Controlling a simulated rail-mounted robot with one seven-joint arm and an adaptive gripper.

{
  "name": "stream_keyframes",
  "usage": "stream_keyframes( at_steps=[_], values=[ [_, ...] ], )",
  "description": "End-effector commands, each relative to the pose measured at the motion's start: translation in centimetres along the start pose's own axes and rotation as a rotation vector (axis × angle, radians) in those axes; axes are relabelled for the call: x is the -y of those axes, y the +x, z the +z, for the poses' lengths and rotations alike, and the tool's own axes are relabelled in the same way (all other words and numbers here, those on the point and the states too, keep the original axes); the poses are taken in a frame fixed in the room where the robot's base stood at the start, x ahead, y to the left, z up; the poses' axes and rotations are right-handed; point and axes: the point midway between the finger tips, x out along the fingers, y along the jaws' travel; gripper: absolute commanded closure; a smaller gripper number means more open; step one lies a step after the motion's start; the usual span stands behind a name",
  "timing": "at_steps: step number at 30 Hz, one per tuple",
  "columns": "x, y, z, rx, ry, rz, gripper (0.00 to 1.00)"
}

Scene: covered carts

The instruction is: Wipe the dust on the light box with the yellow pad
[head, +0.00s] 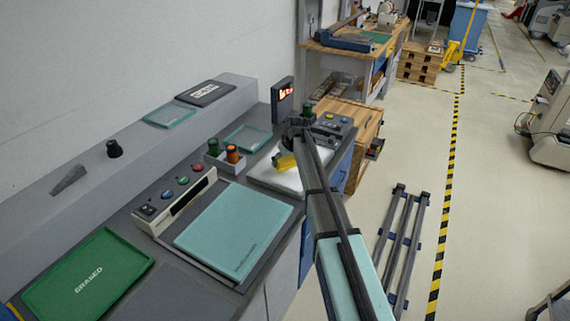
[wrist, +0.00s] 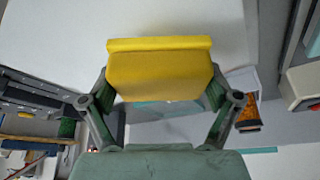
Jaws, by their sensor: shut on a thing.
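The yellow pad (wrist: 160,72) is held between the two fingers of my gripper (wrist: 162,92), which is shut on it. In the head view the pad (head: 284,161) shows over the light box (head: 268,176), a white panel on the grey bench. My gripper (head: 291,147) and arm hide part of the box's right side. The white surface also fills the upper part of the wrist view (wrist: 55,35). I cannot tell whether the pad touches it. No dust can be made out on the visible white part.
A teal mat (head: 234,230) lies nearer.

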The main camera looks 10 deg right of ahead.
Motion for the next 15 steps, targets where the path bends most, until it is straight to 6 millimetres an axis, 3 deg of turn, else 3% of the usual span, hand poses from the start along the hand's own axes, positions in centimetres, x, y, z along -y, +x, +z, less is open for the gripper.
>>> stream_keyframes(
  at_steps=[15],
  values=[
    [0.1,-4.5,-1.9,-0.002,-0.001,0.000,0.44]
  ],
)
